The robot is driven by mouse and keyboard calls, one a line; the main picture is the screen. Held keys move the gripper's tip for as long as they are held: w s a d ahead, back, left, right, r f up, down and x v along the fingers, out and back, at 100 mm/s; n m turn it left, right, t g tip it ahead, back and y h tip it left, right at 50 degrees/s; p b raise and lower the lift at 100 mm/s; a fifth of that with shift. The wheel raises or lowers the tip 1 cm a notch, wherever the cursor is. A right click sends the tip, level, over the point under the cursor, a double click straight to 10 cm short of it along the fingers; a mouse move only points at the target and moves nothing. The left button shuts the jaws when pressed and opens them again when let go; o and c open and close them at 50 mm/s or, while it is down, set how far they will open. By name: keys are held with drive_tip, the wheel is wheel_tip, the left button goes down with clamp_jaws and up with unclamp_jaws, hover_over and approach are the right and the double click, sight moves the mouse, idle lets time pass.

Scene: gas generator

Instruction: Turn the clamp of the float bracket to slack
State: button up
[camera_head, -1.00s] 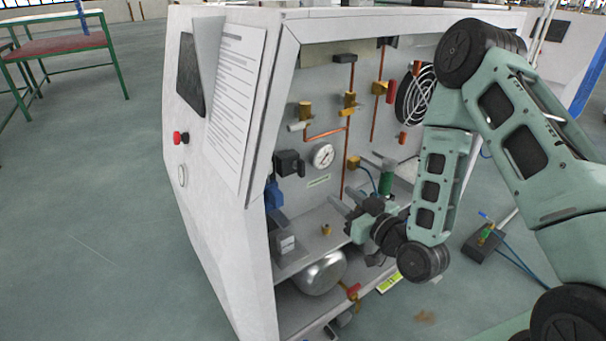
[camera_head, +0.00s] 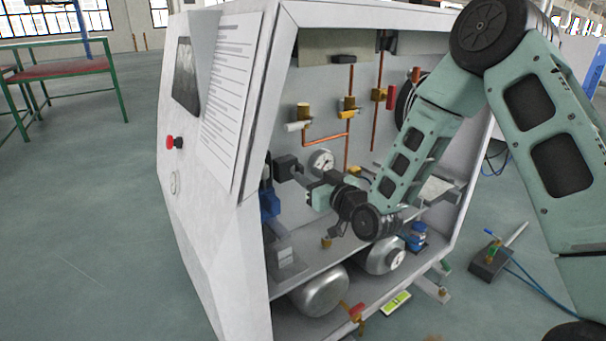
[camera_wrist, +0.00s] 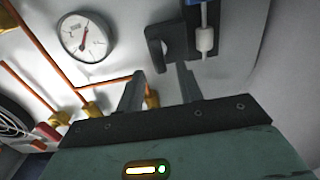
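A black bracket (camera_head: 285,166), which looks like the float bracket, is fixed to the cabinet's back panel, left of the round gauge. It also shows in the wrist view (camera_wrist: 168,40), beside a white and blue cylindrical part (camera_wrist: 205,38). I cannot make out the clamp apart from the bracket or tell its turn position. My gripper (camera_head: 302,178) is inside the cabinet, just right of the bracket. In the wrist view my gripper (camera_wrist: 158,78) has its two fingers apart with nothing between them. The right fingertip is close below the bracket; whether they touch I cannot tell.
The gauge (camera_head: 321,161) and copper pipes with brass valves (camera_head: 347,107) are close to my gripper and wrist. A shelf (camera_head: 310,255) and silver tanks (camera_head: 320,291) lie below. The cabinet's white side wall (camera_head: 215,200) bounds the left.

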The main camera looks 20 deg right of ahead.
sight(302, 171)
drive_tip(key=shift+x, duration=1.75)
clamp_jaws()
